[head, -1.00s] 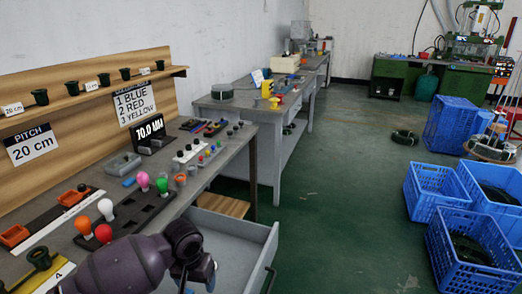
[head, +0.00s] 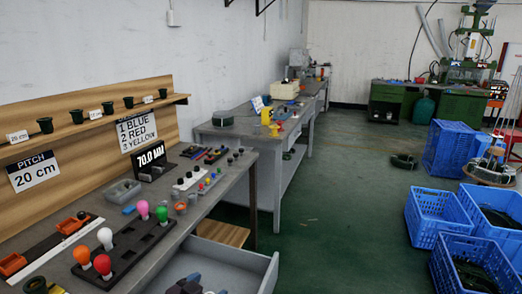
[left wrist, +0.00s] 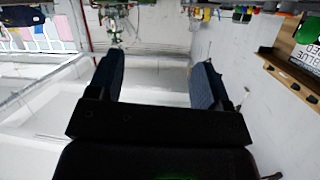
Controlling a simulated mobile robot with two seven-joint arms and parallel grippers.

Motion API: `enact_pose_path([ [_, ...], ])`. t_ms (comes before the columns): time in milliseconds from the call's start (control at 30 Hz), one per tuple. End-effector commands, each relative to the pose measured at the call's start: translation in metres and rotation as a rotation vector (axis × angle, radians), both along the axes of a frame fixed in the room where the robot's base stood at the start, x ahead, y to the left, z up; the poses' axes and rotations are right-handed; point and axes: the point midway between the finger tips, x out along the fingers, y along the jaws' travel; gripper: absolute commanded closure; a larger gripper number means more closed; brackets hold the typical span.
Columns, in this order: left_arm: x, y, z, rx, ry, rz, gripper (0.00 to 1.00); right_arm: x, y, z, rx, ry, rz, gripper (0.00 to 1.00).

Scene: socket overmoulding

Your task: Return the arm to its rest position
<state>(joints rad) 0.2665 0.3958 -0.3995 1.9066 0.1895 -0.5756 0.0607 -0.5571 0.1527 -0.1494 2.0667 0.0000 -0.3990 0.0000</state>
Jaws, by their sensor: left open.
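In the left wrist view my left gripper (left wrist: 157,85) has its two dark fingers wide apart, with nothing between them. Beyond the fingers that view shows pale wall and, tilted at its edges, the bench and shelf. My right gripper is in neither view.
The workbench (head: 215,172) on the left carries coloured bulbs in a black holder (head: 135,245), a display reading 70.0 (head: 151,157) and small parts. A shelf (head: 85,122) with dark cups runs above.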

Motion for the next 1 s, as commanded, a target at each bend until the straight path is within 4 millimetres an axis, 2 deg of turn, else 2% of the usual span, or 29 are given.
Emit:
enact_pose_path([
  [33, -0.013, 0.009, -0.002, -0.009, -0.018, 0.026, 0.28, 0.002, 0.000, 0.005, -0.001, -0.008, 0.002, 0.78],
  [367, -0.097, 0.074, -0.034, -0.008, -0.040, 0.217, 0.28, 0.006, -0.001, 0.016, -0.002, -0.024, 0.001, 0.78],
  [600, -0.179, 0.121, -0.075, 0.003, 0.091, 0.373, 0.28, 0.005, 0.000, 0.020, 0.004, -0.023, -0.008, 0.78],
  [800, -0.245, 0.141, -0.108, 0.008, 0.219, 0.459, 0.28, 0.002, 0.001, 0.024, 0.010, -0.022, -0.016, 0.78],
  [900, -0.266, 0.143, -0.117, 0.009, 0.258, 0.475, 0.28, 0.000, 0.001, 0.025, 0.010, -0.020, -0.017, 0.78],
  [1000, -0.276, 0.145, -0.121, 0.014, 0.277, 0.481, 0.28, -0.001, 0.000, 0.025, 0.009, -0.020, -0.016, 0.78],
])
